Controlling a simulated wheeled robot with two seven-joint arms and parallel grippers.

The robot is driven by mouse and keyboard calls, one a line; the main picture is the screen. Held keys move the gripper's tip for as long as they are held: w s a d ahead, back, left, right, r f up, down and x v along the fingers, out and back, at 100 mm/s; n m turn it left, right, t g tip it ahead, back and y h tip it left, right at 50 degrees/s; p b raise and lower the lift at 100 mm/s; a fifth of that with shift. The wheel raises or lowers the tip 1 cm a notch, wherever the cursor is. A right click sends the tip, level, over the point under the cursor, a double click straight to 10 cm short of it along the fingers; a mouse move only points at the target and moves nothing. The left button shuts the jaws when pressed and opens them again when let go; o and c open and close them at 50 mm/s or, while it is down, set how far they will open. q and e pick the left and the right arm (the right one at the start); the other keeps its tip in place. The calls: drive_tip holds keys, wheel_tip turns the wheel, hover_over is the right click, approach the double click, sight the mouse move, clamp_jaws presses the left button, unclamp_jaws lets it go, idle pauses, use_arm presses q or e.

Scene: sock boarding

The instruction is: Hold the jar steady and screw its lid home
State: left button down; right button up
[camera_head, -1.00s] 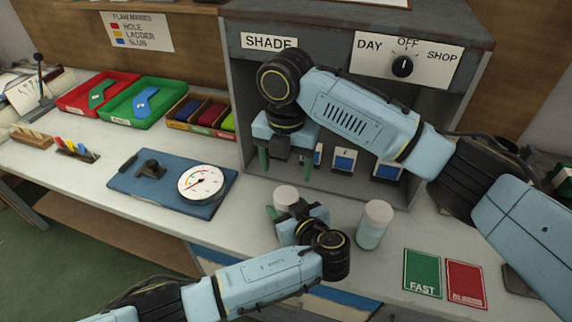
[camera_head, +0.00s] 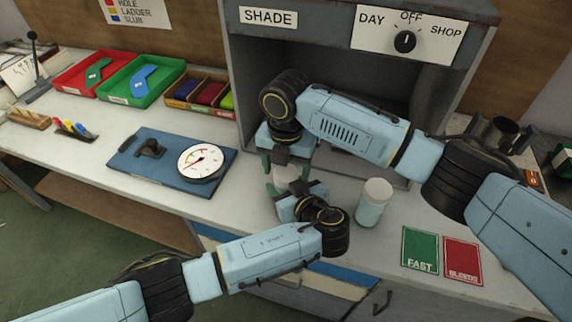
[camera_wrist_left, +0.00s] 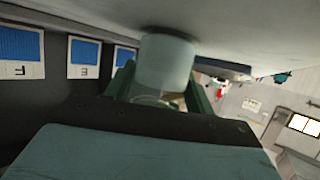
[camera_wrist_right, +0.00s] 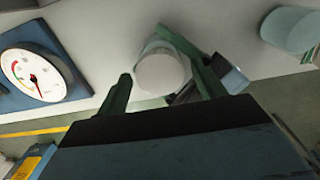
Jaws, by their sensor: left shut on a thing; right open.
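A pale jar with a whitish lid (camera_head: 286,174) stands on the bench in front of the grey cabinet. In the head view it is partly hidden by my grippers. My left gripper (camera_head: 283,191) is shut on the jar, and its green fingers flank the jar (camera_wrist_left: 165,64) in the left wrist view. My right gripper (camera_head: 281,164) points down above the jar, open. In the right wrist view its fingers (camera_wrist_right: 161,84) stand apart on either side of the round lid (camera_wrist_right: 160,72). The picture does not show whether the lid is seated straight.
A second, similar jar (camera_head: 373,203) stands to the right, near my left wrist. A blue board with a dial gauge (camera_head: 201,162) lies to the left. Green and red cards (camera_head: 420,249) lie at the front right. The grey cabinet (camera_head: 235,100) rises behind.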

drive_tip(key=c, duration=0.9)
drive_tip(key=o, duration=1)
drive_tip(key=shift+r, duration=0.1)
drive_tip(key=shift+r, duration=2.2)
drive_tip(key=o, duration=0.5)
drive_tip(key=shift+o, duration=0.2)
wheel_tip(320, 180, up, 12)
